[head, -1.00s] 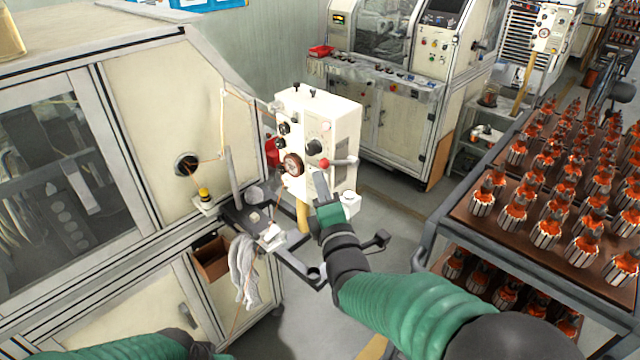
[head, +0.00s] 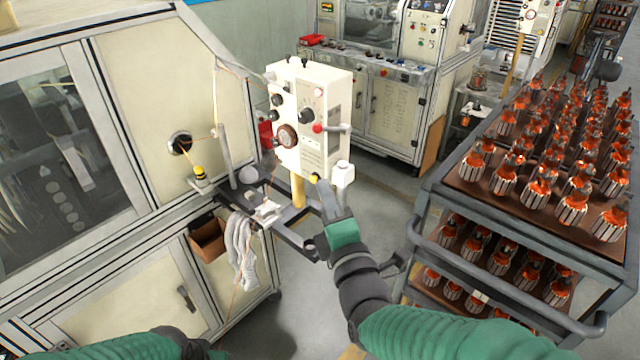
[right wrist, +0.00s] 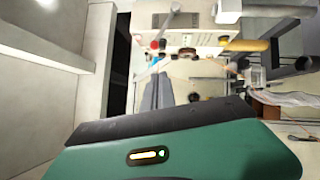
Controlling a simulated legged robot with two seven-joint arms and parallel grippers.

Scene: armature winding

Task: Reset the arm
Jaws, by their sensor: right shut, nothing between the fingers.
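The cream control box (head: 328,100) stands on a yellow post (head: 298,191) beside the winding machine (head: 135,85). Its front has a round dial (head: 286,136), black knobs (head: 306,116) and a red-ended lever (head: 318,128). My right gripper (head: 324,190) is shut and empty, just below the box's lower front edge near a small yellow button (head: 315,178). I cannot tell whether it touches the box. In the right wrist view its shut fingers (right wrist: 158,90) point toward the panel. My left arm's green sleeve shows at the bottom left; its gripper is out of view.
A trolley with a dark rail (head: 500,285) carries several red-and-silver armatures (head: 538,190) close to the right of my right arm. A white cloth (head: 240,250) and brown bin (head: 207,238) hang on the machine's front. Floor is free between the box and the trolley.

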